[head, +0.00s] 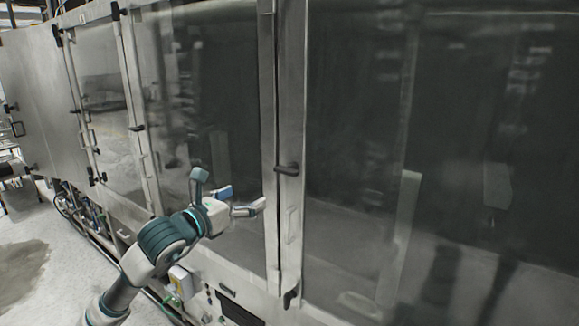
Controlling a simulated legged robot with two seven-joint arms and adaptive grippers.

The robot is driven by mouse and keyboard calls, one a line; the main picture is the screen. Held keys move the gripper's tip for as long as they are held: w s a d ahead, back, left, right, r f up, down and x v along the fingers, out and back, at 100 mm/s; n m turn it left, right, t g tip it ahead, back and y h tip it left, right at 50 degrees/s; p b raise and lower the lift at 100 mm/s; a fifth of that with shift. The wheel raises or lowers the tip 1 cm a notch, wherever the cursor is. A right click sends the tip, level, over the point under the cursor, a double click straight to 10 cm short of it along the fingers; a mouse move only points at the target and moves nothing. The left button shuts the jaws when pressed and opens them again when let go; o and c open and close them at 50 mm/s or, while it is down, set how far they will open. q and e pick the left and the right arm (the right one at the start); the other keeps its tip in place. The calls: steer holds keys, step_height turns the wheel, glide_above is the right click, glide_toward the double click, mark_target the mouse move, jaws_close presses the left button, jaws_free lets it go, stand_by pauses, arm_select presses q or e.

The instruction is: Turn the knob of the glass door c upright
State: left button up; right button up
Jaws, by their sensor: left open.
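A black knob (287,169) lies roughly horizontal on the metal frame between two large glass doors, near the middle of the head view. The glass door left of it (225,80) is behind my arm; the glass door right of it (350,120) fills the right side. I see no letter marking which door is c. My left gripper (230,194) is open and empty, its fingers spread, in front of the left pane. It is left of and slightly lower than the knob, apart from it. My right gripper is not in view.
A pale handle (291,226) sits below the knob, and a black latch (291,298) is near the frame's bottom. Another horizontal black knob (137,128) is further left. Control buttons (214,304) and a dark panel lie below the doors. Open floor (30,235) shows at left.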

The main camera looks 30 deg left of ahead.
arm_select(q)
steer(key=r, duration=0.1)
steer(key=p, duration=0.4)
glide_toward(284, 168)
steer(key=w+d, duration=0.2)
steer(key=shift+y, duration=0.3)
steer(key=w+p, duration=0.1)
steer(key=w, duration=0.1)
steer(key=w+p, duration=0.1)
steer(key=w, duration=0.1)
steer(key=w+p, duration=0.1)
steer(key=w, duration=0.1)
steer(key=shift+w+a+f, duration=0.3)
steer(key=shift+w+a, duration=0.05)
steer(key=shift+w+f, duration=0.15)
steer(key=shift+w, duration=0.4)
steer(key=shift+d, duration=0.3)
steer(key=shift+c, duration=0.3)
steer(key=shift+s+d, duration=0.1)
steer(key=c, duration=1.1)
